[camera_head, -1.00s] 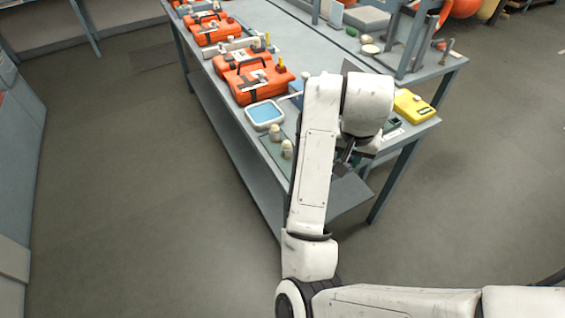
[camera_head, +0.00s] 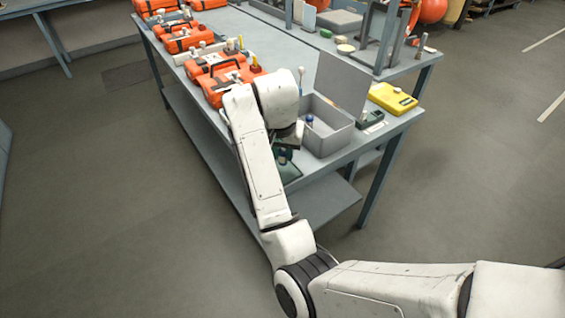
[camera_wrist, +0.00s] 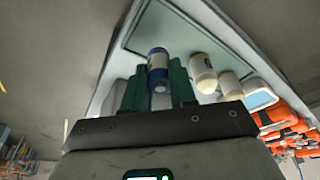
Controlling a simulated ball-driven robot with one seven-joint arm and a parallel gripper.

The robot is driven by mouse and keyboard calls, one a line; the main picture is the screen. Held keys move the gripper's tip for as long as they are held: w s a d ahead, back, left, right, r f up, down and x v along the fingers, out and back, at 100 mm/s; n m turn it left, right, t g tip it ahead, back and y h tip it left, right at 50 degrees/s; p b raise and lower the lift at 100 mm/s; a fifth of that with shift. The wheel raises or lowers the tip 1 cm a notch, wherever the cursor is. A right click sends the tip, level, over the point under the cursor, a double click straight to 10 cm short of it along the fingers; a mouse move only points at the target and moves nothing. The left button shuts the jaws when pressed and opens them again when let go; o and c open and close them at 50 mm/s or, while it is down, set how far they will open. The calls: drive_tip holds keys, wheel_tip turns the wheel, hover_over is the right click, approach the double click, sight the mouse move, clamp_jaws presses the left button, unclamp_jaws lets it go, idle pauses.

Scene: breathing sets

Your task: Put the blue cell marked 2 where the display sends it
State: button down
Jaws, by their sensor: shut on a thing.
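The blue cell (camera_wrist: 158,62), with a white band, stands between the green fingers of my gripper (camera_wrist: 157,82) in the wrist view. My gripper is shut on it, above or at the green mat (camera_wrist: 180,30); I cannot tell whether the cell touches the mat. No number on it is readable. Two cream-white cells, a nearer one (camera_wrist: 203,72) and a farther one (camera_wrist: 229,85), stand to its right. The display (camera_wrist: 261,97), a white-framed pale blue screen, shows beyond them; its content is unreadable. In the head view my gripper (camera_head: 284,153) is mostly hidden behind my arm.
A grey open bin (camera_head: 338,136) with a blue-topped item (camera_head: 310,119) inside stands right of my gripper. A dark device (camera_head: 370,119) and a yellow case (camera_head: 392,97) lie farther right. Orange cases (camera_head: 229,82) line the bench's left side.

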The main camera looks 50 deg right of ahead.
drive_tip(key=shift+w+f, duration=0.1)
drive_tip(key=shift+f, duration=1.6)
drive_tip(key=shift+f, duration=0.2)
drive_tip(key=c, duration=0.9)
unclamp_jaws()
drive_tip(key=shift+r, duration=0.1)
drive_tip(key=p+v, duration=0.5)
drive_tip(key=v, duration=0.7)
drive_tip(key=s+f+n, duration=0.6)
drive_tip(key=s+f, duration=0.4)
drive_tip(key=s+a+f+n+y, duration=0.2)
drive_tip(key=s+a+f+n, duration=0.4)
drive_tip(key=s+a, duration=0.6)
wheel_tip(320, 180, down, 3)
drive_tip(key=s, duration=0.2)
drive_tip(key=shift+s+r+g+y, duration=0.2)
drive_tip(key=shift+s+g+y, duration=0.1)
drive_tip(key=shift+s, duration=0.05)
